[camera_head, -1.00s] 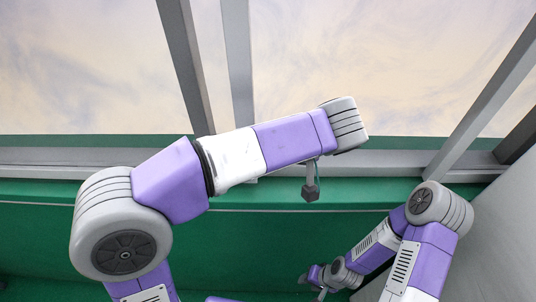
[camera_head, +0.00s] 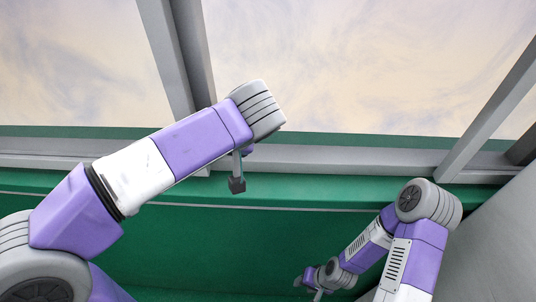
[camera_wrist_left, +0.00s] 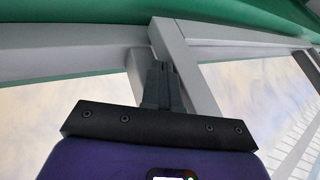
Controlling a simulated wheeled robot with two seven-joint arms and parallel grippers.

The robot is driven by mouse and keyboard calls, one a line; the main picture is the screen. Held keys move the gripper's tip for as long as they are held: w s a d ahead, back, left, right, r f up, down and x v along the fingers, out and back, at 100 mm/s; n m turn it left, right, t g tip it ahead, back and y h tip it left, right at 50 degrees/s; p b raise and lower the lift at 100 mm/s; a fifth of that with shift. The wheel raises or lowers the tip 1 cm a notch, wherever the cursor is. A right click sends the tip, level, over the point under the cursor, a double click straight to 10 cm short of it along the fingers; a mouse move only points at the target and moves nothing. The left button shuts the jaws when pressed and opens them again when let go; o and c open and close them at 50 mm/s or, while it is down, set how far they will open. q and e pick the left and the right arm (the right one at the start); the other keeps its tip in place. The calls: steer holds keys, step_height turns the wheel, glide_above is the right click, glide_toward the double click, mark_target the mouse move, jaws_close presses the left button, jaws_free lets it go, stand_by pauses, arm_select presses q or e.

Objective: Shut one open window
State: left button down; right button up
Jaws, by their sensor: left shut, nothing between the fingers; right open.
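The window shows as large glass panes in grey frames. In the head view a left upright bar (camera_head: 158,50) and a second upright bar (camera_head: 193,45) stand close side by side, with no clear gap at the top. The two bars also show in the left wrist view, one on the right (camera_wrist_left: 185,65) and one on the left (camera_wrist_left: 137,72). My left gripper (camera_wrist_left: 162,68) is shut and empty, its fingertips over or against these bars; contact cannot be told. My right gripper (camera_head: 307,288) is open and empty, low down.
A slanting grey bar (camera_head: 490,108) stands at the right of the window. A grey sill rail (camera_head: 340,158) runs below the glass, above a green wall (camera_head: 180,240). A pale grey surface (camera_head: 500,240) fills the lower right.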

arm_select(q)
steer(key=shift+a, duration=0.4)
arm_select(e)
steer(key=shift+d+f, duration=0.2)
steer(key=shift+d, duration=0.1)
arm_select(q)
steer(key=shift+r, duration=0.1)
steer(key=s+d+r+p, duration=0.2)
steer(key=s+d+r, duration=0.1)
steer(key=d+r, duration=0.5)
steer(key=shift+s+d, duration=0.15)
steer(key=shift+d, duration=0.5)
arm_select(e)
step_height(320, 180, up, 2)
